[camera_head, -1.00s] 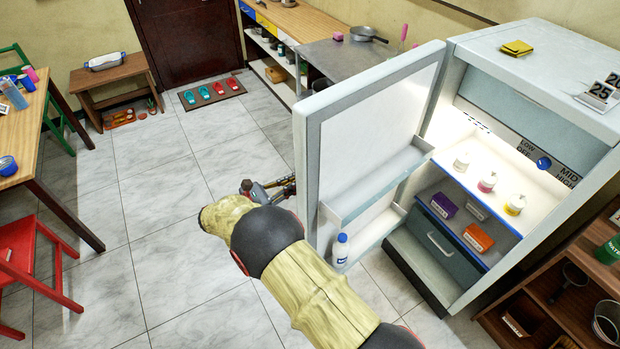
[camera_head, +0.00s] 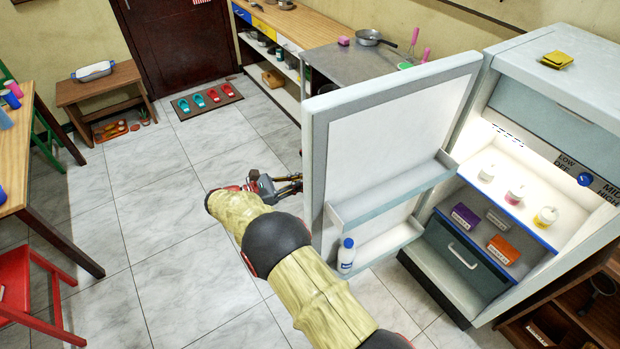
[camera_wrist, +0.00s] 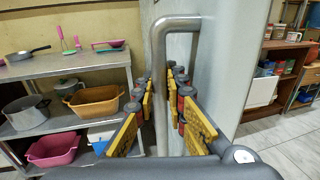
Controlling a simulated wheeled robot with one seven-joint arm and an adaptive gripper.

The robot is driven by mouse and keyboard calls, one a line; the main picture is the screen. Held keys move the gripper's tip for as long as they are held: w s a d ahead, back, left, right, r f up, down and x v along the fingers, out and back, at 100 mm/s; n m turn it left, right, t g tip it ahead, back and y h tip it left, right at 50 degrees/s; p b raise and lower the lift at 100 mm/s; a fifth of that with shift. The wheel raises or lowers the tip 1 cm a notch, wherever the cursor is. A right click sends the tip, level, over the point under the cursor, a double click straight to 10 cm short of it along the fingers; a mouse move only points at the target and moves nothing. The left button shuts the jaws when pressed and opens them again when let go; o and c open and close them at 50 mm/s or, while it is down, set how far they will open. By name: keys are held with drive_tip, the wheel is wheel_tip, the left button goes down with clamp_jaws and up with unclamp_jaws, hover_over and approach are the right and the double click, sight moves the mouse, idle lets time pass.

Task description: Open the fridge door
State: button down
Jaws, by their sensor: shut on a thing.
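The fridge (camera_head: 560,75) stands at the right with its door (camera_head: 385,150) swung wide open. The lit shelves inside show. My gripper (camera_head: 285,184) is at the outer face of the door, near its free edge, and its fingertips are partly hidden behind that edge. In the wrist view the metal door handle (camera_wrist: 172,60) runs down between the two yellow finger pads of my gripper (camera_wrist: 168,115), which is shut on it. The exact contact is partly hidden by the fingers.
A metal counter (camera_head: 362,62) with a pan stands behind the door. A wooden table (camera_head: 35,150) and a red chair (camera_head: 35,300) are at the left. A mat with slippers (camera_head: 205,98) lies by the dark door. The tiled floor between is clear.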

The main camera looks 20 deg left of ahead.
drive_tip(key=c, duration=2.1)
unclamp_jaws()
drive_tip(key=v, duration=1.2)
